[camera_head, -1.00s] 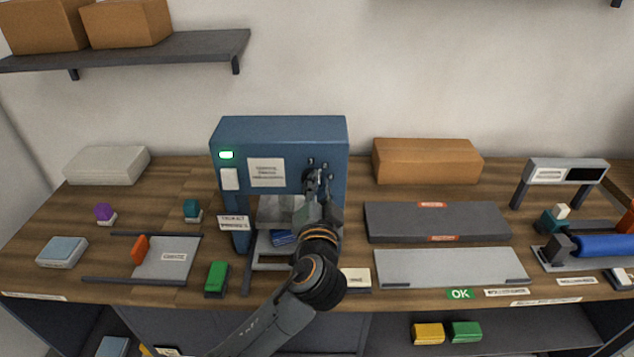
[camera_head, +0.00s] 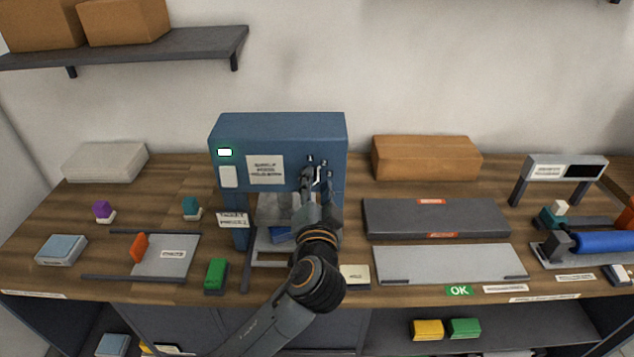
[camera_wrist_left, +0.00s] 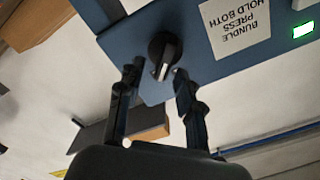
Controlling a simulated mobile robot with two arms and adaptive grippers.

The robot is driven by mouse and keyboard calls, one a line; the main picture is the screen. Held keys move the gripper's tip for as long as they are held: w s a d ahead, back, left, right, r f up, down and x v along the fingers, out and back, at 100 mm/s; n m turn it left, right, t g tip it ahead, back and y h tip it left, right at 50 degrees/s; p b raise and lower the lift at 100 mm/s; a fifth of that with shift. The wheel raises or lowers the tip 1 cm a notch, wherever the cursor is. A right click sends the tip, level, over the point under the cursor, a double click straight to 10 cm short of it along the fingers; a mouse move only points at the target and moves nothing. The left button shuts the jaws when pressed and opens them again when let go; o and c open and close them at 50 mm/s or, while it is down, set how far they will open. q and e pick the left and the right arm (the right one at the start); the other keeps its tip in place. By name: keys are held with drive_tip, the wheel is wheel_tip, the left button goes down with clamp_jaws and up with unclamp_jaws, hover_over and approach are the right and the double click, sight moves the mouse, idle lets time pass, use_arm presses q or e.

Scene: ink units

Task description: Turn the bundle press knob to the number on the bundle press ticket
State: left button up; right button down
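The blue bundle press (camera_head: 280,128) stands at the back of the bench. Its black knob (camera_wrist_left: 165,50) with a pale pointer line shows in the left wrist view, on the press's front; the arm mostly hides it in the head view. My left gripper (camera_wrist_left: 158,74) is open, its two fingertips apart on either side of the knob's lower part; contact is unclear. In the head view my left gripper (camera_head: 314,172) is at the press's right front. A small white card with print (camera_head: 233,220) hangs at the press's left leg; I cannot read a number on it. My right gripper is out of view.
The press has a printed sign (camera_head: 266,169), a lamp (camera_head: 224,152) and a blank white plate (camera_head: 228,177). A green block (camera_head: 216,274) and grey tray (camera_head: 166,256) lie at left. A dark plate (camera_head: 436,218) and cardboard box (camera_head: 426,157) are at right.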

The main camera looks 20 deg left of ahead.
use_arm(q)
drive_tip(key=v, duration=1.1)
drive_tip(key=shift+s, duration=0.1)
